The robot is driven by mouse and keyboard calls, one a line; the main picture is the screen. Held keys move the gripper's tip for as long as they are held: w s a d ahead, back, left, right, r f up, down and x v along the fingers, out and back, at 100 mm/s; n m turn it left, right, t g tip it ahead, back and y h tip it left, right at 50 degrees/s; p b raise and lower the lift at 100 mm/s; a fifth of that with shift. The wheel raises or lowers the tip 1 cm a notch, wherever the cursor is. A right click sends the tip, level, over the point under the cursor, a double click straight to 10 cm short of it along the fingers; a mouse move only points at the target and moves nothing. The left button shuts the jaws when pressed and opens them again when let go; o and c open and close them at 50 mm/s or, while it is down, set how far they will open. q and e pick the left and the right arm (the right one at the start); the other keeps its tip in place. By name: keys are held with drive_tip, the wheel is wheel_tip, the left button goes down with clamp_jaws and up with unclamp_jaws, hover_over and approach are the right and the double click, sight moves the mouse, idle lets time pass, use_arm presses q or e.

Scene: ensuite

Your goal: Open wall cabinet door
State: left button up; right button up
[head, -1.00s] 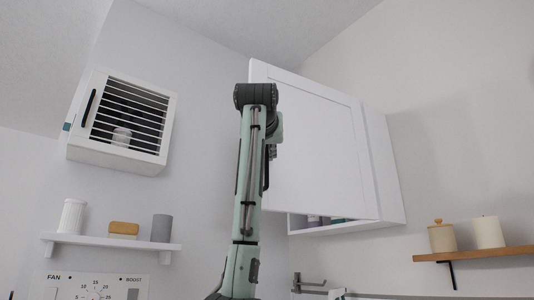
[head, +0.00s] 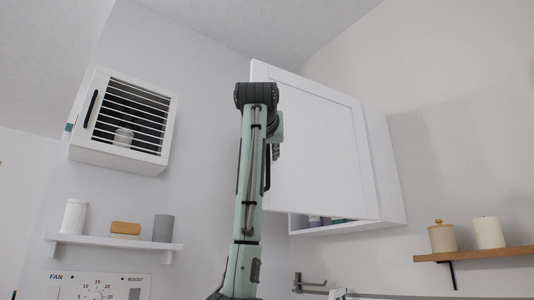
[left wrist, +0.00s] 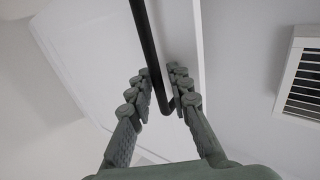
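The white wall cabinet (head: 388,175) hangs on the right wall in the head view. Its door (head: 322,150) stands ajar, swung out from the body, with a few items (head: 318,220) showing in the gap below. In the left wrist view, the black bar handle (left wrist: 146,35) runs along the door (left wrist: 184,30). My left gripper (left wrist: 162,78) has its fingers closed in on both sides of the handle near its lower end. In the head view the left gripper (head: 276,150) is mostly hidden behind my arm. My right gripper is out of view.
A white louvred unit (head: 122,125) is on the left wall, above a shelf (head: 110,241) with several small items. A metal wall holder (head: 310,286) is below the cabinet.

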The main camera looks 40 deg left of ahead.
use_arm(q)
drive_tip(key=v, duration=1.2)
drive_tip(key=shift+s+a, duration=0.1)
drive_tip(key=shift+a, duration=0.05)
